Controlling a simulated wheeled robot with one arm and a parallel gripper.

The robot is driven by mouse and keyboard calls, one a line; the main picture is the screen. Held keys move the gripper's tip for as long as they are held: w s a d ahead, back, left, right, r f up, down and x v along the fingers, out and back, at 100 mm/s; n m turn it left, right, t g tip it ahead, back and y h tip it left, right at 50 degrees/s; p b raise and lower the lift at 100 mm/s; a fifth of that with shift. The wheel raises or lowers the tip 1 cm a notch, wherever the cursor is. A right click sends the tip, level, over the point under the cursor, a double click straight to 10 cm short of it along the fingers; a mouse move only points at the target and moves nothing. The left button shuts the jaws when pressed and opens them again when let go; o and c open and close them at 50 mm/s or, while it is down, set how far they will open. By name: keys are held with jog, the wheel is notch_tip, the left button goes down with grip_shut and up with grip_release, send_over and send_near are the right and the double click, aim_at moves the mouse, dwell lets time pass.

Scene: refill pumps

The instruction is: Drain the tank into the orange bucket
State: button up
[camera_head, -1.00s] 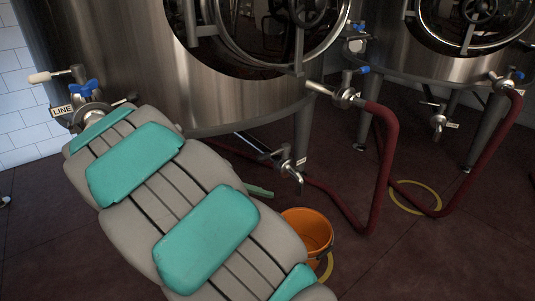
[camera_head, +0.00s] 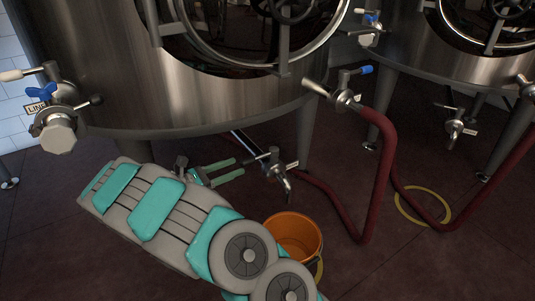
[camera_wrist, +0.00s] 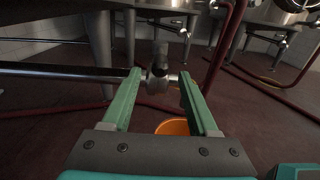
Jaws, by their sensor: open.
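The steel tank (camera_head: 200,85) stands at the left and centre in the head view. Its drain valve (camera_head: 278,168), with a downturned spout, hangs under it above the orange bucket (camera_head: 293,238). The bucket stands on the floor and also shows in the wrist view (camera_wrist: 172,127), partly hidden by my gripper. My gripper (camera_head: 238,168) is open and empty, its green fingers just left of the drain valve. In the wrist view, my fingers (camera_wrist: 160,83) reach either side of the valve body (camera_wrist: 158,75); I cannot tell whether they touch it.
A red hose (camera_head: 378,190) runs from an upper valve (camera_head: 345,97) down to the floor, right of the bucket. A second tank (camera_head: 430,70) stands at the right. A yellow ring (camera_head: 424,222) lies on the floor. A blue-handled side valve (camera_head: 45,93) is at the left.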

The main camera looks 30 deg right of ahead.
aim_at(253, 160)
jog(key=shift+w+d, duration=0.15)
jog(key=shift+d, duration=3.75)
jog(key=shift+c, duration=0.4)
grip_shut()
